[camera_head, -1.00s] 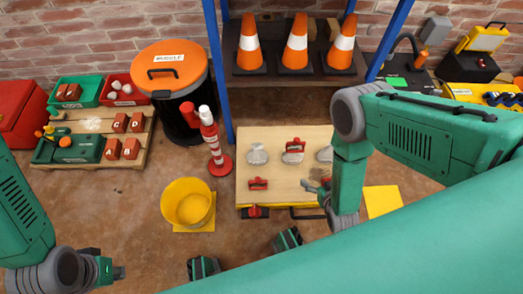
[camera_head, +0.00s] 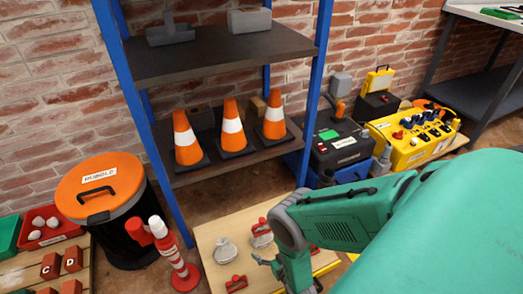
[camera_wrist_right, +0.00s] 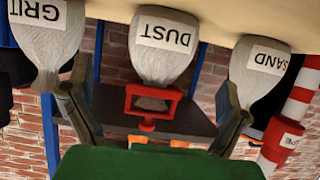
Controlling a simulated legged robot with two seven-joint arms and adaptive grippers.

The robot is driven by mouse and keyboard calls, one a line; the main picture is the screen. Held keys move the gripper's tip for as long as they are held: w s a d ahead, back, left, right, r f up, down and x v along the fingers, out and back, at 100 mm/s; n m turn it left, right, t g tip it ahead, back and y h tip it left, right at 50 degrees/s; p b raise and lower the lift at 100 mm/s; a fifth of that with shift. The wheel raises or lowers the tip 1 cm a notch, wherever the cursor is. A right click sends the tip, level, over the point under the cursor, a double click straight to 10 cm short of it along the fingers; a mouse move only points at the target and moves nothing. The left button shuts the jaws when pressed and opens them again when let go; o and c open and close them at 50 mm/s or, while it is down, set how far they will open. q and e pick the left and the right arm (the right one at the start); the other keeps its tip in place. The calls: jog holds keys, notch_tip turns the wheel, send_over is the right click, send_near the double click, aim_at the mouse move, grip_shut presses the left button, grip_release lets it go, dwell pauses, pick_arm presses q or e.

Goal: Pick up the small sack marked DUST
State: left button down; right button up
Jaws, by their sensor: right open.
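The sack marked DUST (camera_wrist_right: 163,45) is pale grey with a white label, and it appears upside down in the right wrist view. It is the middle of three sacks and shows in the head view (camera_head: 261,239) on a wooden board (camera_head: 207,238). A red frame (camera_wrist_right: 150,103) shows at its neck; I cannot tell whether it is attached. My right gripper (camera_wrist_right: 147,86) is open and empty, its fingers spread on either side of the DUST sack's line, apart from it. It also shows in the head view (camera_head: 264,262). My left gripper is out of view.
The SAND sack (camera_wrist_right: 264,65) and GRIT sack (camera_wrist_right: 45,45) flank DUST. A red clamp (camera_head: 236,284) lies on the board. A red-and-white post (camera_head: 180,265) stands left of it. Behind is a blue-posted shelf (camera_head: 205,62) with orange cones (camera_head: 233,125).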

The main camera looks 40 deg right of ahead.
aim_at(265, 241)
jog(key=shift+b+x, duration=0.4)
jog(key=shift+x, duration=0.7)
jog(key=b+x, duration=0.2)
jog(key=x, duration=0.1)
jog(key=shift+w+a+f, duration=0.1)
jog(key=shift+w+f, duration=0.05)
jog(key=shift+w, duration=0.2)
jog(key=shift+w+d+f, duration=0.15)
jog(key=shift+w+d, duration=0.05)
jog(key=shift+w, duration=0.2)
jog(key=c, duration=1.5)
